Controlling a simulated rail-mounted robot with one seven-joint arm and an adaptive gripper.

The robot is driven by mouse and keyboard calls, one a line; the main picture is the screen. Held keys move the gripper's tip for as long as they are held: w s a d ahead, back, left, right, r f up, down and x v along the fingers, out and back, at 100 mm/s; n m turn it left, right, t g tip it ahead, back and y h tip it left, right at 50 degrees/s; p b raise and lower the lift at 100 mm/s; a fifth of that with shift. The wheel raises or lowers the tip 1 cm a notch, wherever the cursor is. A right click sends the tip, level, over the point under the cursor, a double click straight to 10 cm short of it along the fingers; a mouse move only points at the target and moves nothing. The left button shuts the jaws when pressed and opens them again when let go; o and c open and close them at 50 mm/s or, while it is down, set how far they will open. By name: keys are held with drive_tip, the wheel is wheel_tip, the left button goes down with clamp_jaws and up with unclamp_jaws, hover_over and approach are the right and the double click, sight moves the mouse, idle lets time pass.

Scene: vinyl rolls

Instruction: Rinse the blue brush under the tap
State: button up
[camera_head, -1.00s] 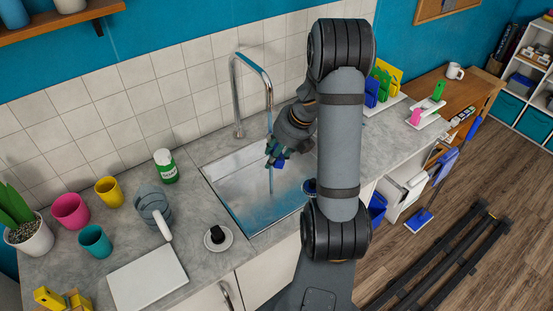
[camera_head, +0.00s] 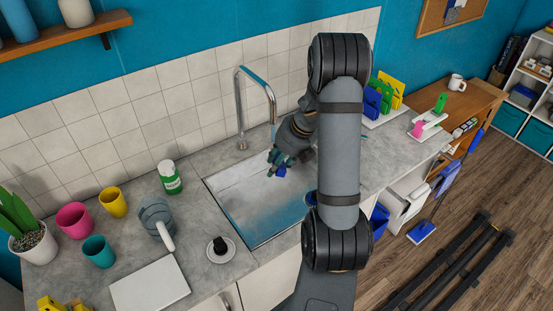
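The silver tap (camera_head: 240,105) arches over the steel sink (camera_head: 234,215) in the grey counter. My gripper (camera_head: 279,166) is over the sink, just below the tap's spout. A small blue piece, which looks like the blue brush (camera_head: 281,171), shows at my fingertips. The fingers appear closed around it, but they are small and partly cover it. My arm hides the right part of the sink. I cannot make out a clear water stream below the gripper now.
A green-and-white can (camera_head: 170,178), a grey jug (camera_head: 156,220), several coloured cups and a small black-knobbed item on a white saucer (camera_head: 219,257) stand left of the sink. A rack with coloured boards (camera_head: 384,97) is at the right.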

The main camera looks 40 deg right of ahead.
drive_tip(key=s+a+b, duration=0.2)
drive_tip(key=s+a, duration=0.1)
drive_tip(key=s, duration=0.3)
drive_tip(key=shift+s+a, duration=0.3)
drive_tip(key=shift+a, duration=0.1)
idle(0.3)
idle(1.2)
drive_tip(key=s+a+r+p, duration=0.3)
drive_tip(key=s+r, duration=0.2)
drive_tip(key=r, duration=0.1)
idle(0.6)
drive_tip(key=shift+s+d, duration=0.1)
